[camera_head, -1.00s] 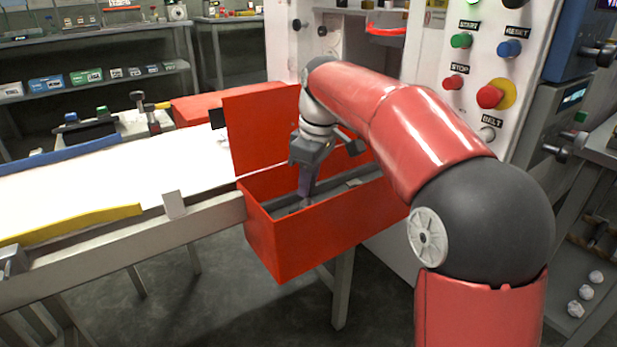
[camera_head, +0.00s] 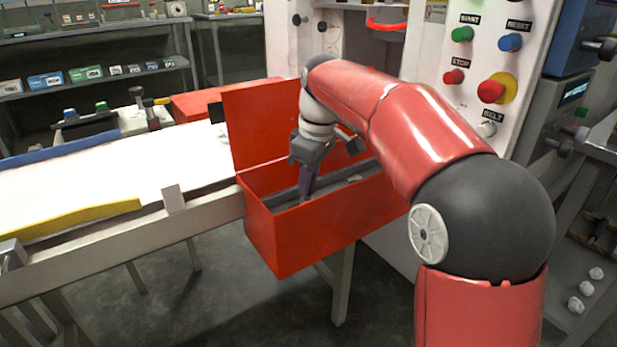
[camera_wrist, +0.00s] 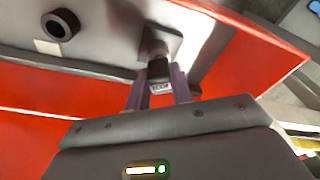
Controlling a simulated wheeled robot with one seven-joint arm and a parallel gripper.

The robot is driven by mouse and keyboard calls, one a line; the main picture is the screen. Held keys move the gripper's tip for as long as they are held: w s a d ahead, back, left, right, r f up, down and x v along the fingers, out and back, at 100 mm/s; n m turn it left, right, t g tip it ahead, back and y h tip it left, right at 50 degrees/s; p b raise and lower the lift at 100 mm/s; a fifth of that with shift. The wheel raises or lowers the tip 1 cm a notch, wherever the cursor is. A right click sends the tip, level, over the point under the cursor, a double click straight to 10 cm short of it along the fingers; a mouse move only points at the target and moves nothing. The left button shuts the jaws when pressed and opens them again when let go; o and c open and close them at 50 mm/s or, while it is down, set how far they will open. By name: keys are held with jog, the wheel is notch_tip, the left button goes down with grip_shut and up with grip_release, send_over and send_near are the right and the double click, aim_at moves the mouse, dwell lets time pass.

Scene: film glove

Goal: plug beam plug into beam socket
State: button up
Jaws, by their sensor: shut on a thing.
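In the wrist view, the two purple fingers of my gripper (camera_wrist: 160,94) are closed on a small dark plug (camera_wrist: 158,72) with a pale marked end. Just beyond the plug is a square grey mount (camera_wrist: 172,42) with a rounded stub, in line with it. I cannot tell whether the plug touches or enters it. A round black ring with a dark hole (camera_wrist: 60,25), perhaps a socket, is on the grey surface at upper left, apart from the plug. In the head view, my gripper (camera_head: 306,182) reaches down into the open red box; the plug is hidden there.
The red box (camera_head: 322,240) has high walls around my gripper and a raised red lid (camera_head: 260,125) behind. A white belt table (camera_head: 90,190) is at left. A white control panel with several buttons (camera_head: 470,70) stands at right.

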jog(key=shift+f+b, duration=0.4)
jog(key=shift+f, duration=0.25)
jog(key=o, duration=1)
jog(key=shift+o, duration=0.2)
notch_tip(320, 180, up, 8)
jog(key=d+p, duration=0.1)
jog(key=p, duration=0.1)
jog(key=s+d+m, duration=0.1)
jog(key=s, duration=0.1)
jog(key=s+d+m, duration=0.1)
jog(key=s, duration=0.1)
jog(key=s+d+t, duration=0.1)
jog(key=s, duration=0.1)
jog(key=shift+d+m, duration=0.4)
jog(key=s+d+f+m+t, duration=0.1)
jog(key=s+d+f+m, duration=0.2)
jog(key=s, duration=0.4)
jog(key=s+d+f+m+t+h, duration=0.1)
jog(key=s+d+f+m, duration=0.2)
jog(key=s+d+f, duration=0.1)
jog(key=s+d+f+m+t, duration=0.1)
jog(key=s+d+f+m, duration=0.2)
jog(key=s+f, duration=0.3)
jog(key=s+m, duration=0.1)
jog(key=s, duration=0.2)
jog(key=shift+s+d+t+h, duration=0.3)
jog(key=shift+t, duration=0.1)
